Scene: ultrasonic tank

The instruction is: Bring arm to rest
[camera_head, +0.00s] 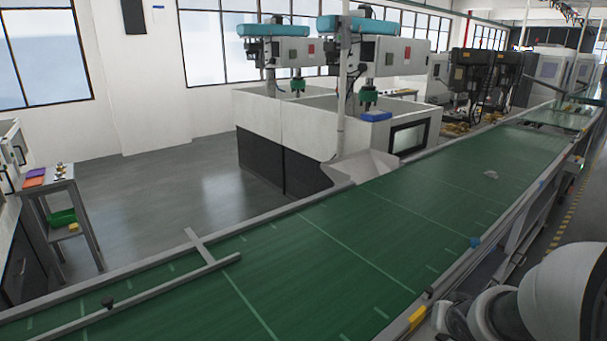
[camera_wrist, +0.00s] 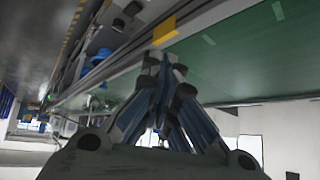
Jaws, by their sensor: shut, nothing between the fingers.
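My gripper (camera_wrist: 165,62) shows in the wrist view, its fingers brought together at the tips with nothing between them. It is beside the edge of the green conveyor belt, which fills the upper right of that view. In the head view my white arm (camera_head: 550,300) shows at the lower right, next to the near rail of the belt. My gripper is out of the head view.
Open floor (camera_head: 160,200) lies at left.

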